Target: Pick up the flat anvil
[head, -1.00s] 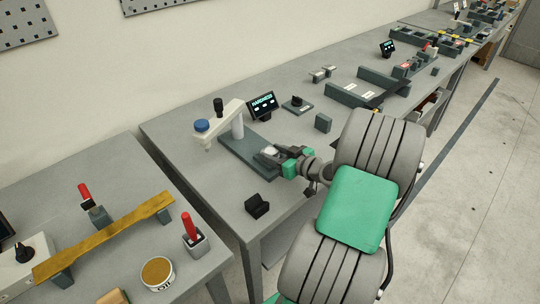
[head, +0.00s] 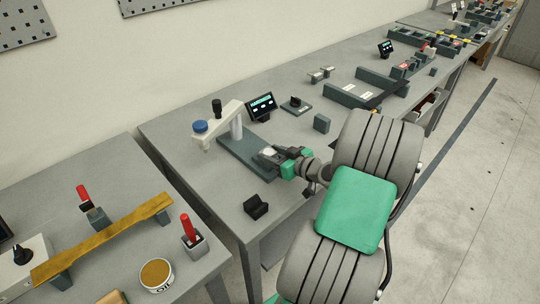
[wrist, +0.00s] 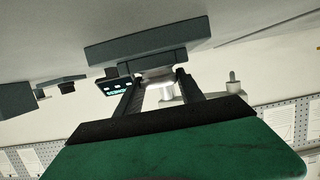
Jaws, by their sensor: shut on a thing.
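The flat anvil is a small pale metal piece (head: 269,152) at the near end of the tester's dark base (head: 240,150). In the wrist view, the pale anvil (wrist: 155,73) sits between the tips of my dark fingers, close against a dark block on the base (wrist: 135,42). My gripper (head: 275,155) reaches in from the right and is shut on the anvil; it also shows in the wrist view (wrist: 155,80). I cannot tell whether there is a gap under the anvil.
The tester's light arm (head: 220,122) with a blue knob overhangs the base's far end. A small display (head: 262,106) stands behind it. A black V-shaped block (head: 256,207) lies near the front edge, and a dark block (head: 322,123) stands to the right.

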